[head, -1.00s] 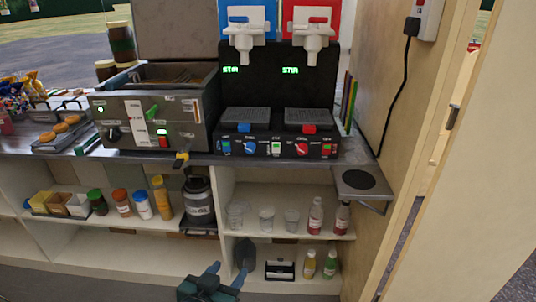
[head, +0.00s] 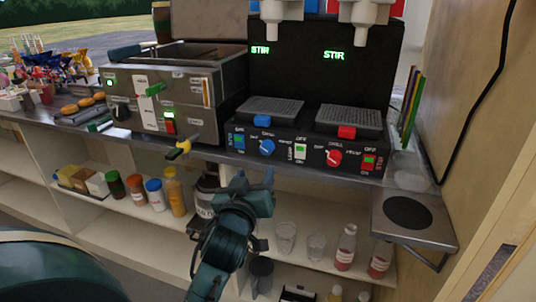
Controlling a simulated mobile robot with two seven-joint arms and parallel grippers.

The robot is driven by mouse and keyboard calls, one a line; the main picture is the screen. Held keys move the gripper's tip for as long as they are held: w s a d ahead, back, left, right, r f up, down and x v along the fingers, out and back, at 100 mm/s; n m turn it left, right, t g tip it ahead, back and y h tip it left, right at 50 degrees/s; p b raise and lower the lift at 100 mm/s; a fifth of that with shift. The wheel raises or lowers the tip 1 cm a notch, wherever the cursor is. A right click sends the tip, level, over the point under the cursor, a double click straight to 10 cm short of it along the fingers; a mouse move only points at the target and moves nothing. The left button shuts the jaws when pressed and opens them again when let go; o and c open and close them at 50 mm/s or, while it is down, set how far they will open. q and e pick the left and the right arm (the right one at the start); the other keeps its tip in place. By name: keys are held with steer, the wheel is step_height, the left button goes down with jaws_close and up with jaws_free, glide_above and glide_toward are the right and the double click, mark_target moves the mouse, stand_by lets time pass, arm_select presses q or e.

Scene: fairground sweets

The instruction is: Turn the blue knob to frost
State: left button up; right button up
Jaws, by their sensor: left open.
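The blue knob (head: 267,147) is on the front panel of the black slush machine (head: 290,142), on its left half, below a drip tray with a blue tab. Small labels surround the knob, but most are too small to read surely. Its pointer direction is hard to make out. My left gripper (head: 254,180) is open and empty, in front of the counter edge and a little below the blue knob, apart from it. My right gripper is not in view.
A red knob (head: 333,158) sits right of the blue one, with a white switch (head: 300,151) between them. A steel fryer (head: 168,96) with a yellow-handled valve (head: 180,148) stands left. The counter edge (head: 330,174) runs below the panel. Shelves underneath hold cups and bottles.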

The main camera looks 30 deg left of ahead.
mark_target(266, 150)
arm_select(q)
steer(key=x, duration=1)
steer(key=shift+w+f, duration=0.1)
steer(key=shift+w, duration=0.15)
steer(key=c, duration=1)
